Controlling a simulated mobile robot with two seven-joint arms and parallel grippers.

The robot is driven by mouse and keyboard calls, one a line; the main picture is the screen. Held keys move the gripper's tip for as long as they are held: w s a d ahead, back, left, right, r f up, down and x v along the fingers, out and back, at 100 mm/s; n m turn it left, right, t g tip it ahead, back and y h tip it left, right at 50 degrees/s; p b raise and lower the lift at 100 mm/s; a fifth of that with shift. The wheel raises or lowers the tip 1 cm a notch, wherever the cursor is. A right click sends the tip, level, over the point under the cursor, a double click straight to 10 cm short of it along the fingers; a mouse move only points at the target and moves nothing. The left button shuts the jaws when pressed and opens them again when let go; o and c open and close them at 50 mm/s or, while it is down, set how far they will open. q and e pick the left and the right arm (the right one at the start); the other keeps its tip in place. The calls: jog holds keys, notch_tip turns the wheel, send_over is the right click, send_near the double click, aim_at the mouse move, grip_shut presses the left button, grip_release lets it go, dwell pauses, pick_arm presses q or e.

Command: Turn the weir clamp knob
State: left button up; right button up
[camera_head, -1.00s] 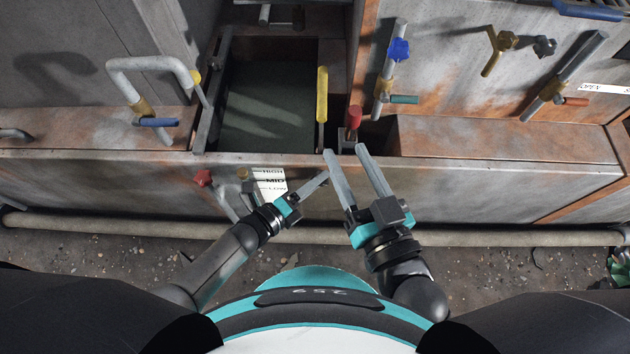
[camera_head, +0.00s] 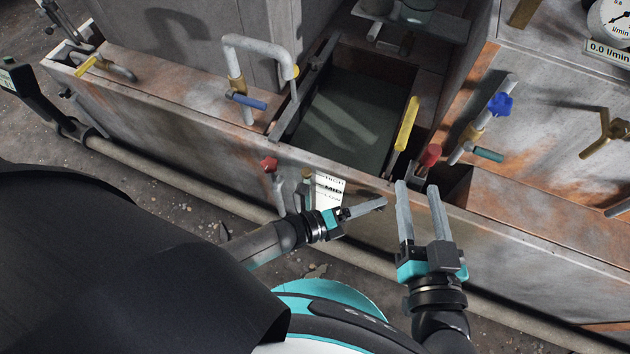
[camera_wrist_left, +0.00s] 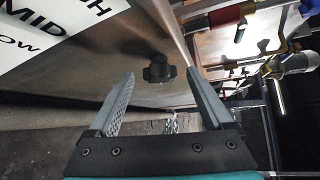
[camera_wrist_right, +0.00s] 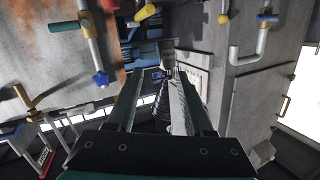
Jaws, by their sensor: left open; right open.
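A small black lobed knob (camera_wrist_left: 158,72) sits on the bare metal wall in the left wrist view, close to the white HIGH/MID/LOW label (camera_wrist_left: 45,25). It lies ahead of my open left gripper (camera_wrist_left: 160,80), between the fingers as seen there; I cannot tell whether they touch it. In the head view the left gripper (camera_head: 378,205) is at the trough's front wall, just right of the label (camera_head: 329,190), and the knob is not clearly visible. My right gripper (camera_head: 417,188) is open and empty, pointing up near the trough's front edge below the red handle (camera_head: 430,155).
A yellow handle (camera_head: 407,124) stands at the water-filled trough's right side. A red knob (camera_head: 268,165) and pipe are left of the label. A white bent pipe (camera_head: 258,42) with a blue handle (camera_head: 247,102) stands further left. A long pipe (camera_head: 180,178) runs low along the front.

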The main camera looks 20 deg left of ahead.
pick_arm(q)
jog(key=p+v, duration=0.4)
jog(key=v, duration=1)
pick_arm(e)
jog(key=s+d+f+g+h, duration=0.2)
jog(key=d+g+h, duration=0.2)
jog(key=d+g, duration=0.4)
jog(key=shift+s+f+h, duration=0.25)
jog(key=shift+f+h, duration=0.05)
jog(key=shift+f, duration=0.05)
pick_arm(q)
jog(key=shift+s, duration=0.1)
